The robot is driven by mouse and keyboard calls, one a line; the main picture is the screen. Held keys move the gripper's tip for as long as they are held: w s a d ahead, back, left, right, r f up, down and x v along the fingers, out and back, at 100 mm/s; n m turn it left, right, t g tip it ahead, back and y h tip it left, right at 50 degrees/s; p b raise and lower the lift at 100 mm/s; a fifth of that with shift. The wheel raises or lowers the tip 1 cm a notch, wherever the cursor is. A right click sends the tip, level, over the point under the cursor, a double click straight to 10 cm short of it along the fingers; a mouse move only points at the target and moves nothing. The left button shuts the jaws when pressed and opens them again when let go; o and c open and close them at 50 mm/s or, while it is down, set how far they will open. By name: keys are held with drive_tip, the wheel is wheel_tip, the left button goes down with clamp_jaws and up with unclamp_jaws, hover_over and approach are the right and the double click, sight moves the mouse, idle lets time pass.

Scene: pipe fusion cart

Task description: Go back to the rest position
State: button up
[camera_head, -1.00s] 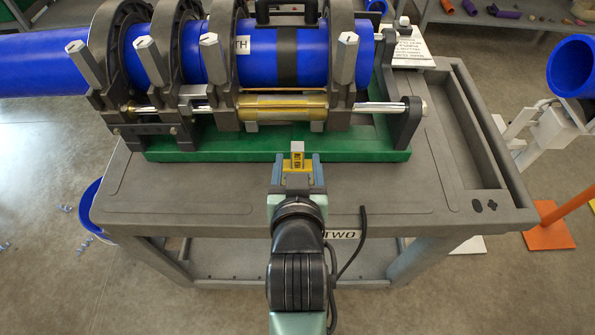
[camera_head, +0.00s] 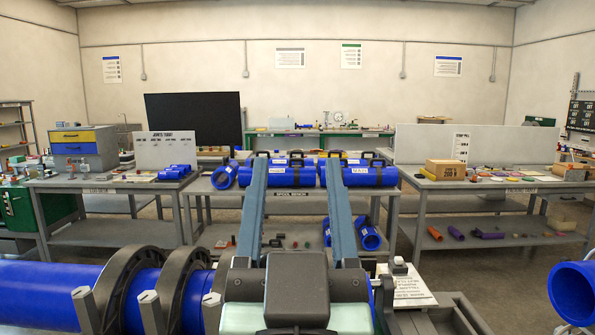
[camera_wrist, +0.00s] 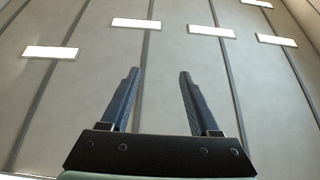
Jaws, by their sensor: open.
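My gripper (camera_head: 297,168) is raised close in front of the head camera, its two long blue-grey fingers pointing up and spread wide apart. Nothing is between them. The wrist view also shows the open, empty gripper (camera_wrist: 158,76), with only the ceiling and its light panels beyond. The fusion cart's clamps (camera_head: 112,290) hold a blue pipe (camera_head: 45,292) at the lower left. My gripper and wrist hide the middle of the cart.
A white label block (camera_head: 405,288) sits on the cart, right of my wrist. A blue pipe end (camera_head: 573,292) stands at the right edge. Beyond are a spool bench (camera_head: 290,192) with blue pipes, and side benches. The air around the fingers looks clear.

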drive_tip(key=s+r+t, duration=0.3)
drive_tip(key=s+r, duration=0.2)
drive_tip(key=r, duration=0.4)
drive_tip(key=shift+s+r+p, duration=0.15)
drive_tip(key=shift+r+p, duration=0.15)
idle(0.5)
